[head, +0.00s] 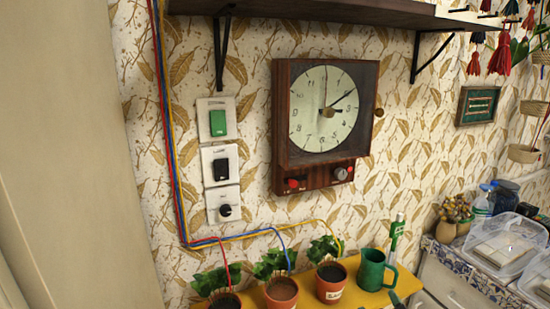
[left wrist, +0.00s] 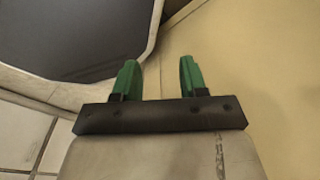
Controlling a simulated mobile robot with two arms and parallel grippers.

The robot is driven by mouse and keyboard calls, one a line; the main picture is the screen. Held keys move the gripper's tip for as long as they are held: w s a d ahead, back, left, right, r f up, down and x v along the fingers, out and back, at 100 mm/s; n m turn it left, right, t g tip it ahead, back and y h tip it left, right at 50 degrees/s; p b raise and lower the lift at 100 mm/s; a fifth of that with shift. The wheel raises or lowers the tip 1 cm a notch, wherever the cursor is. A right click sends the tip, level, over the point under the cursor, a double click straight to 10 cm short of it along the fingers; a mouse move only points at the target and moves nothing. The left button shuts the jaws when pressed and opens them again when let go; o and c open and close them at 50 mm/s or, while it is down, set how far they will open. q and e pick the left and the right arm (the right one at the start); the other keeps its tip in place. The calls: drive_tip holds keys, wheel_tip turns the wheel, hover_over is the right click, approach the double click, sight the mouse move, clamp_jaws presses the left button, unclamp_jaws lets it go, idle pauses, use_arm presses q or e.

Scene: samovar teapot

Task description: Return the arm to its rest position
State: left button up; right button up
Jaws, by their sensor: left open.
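My left gripper (left wrist: 158,80) shows in the left wrist view, with its two green fingers apart and nothing between them. It points toward a plain yellowish surface and a dark panel with a pale rim. It does not show in the head view. My right gripper is in neither view. No samovar or teapot can be made out in the head view.
A wooden wall clock (head: 325,115) hangs beside a column of switches (head: 220,160). Below, potted plants (head: 281,290) and a green watering can (head: 374,270) stand on a yellow shelf (head: 355,295). Clear plastic containers (head: 505,245) stand on the right counter.

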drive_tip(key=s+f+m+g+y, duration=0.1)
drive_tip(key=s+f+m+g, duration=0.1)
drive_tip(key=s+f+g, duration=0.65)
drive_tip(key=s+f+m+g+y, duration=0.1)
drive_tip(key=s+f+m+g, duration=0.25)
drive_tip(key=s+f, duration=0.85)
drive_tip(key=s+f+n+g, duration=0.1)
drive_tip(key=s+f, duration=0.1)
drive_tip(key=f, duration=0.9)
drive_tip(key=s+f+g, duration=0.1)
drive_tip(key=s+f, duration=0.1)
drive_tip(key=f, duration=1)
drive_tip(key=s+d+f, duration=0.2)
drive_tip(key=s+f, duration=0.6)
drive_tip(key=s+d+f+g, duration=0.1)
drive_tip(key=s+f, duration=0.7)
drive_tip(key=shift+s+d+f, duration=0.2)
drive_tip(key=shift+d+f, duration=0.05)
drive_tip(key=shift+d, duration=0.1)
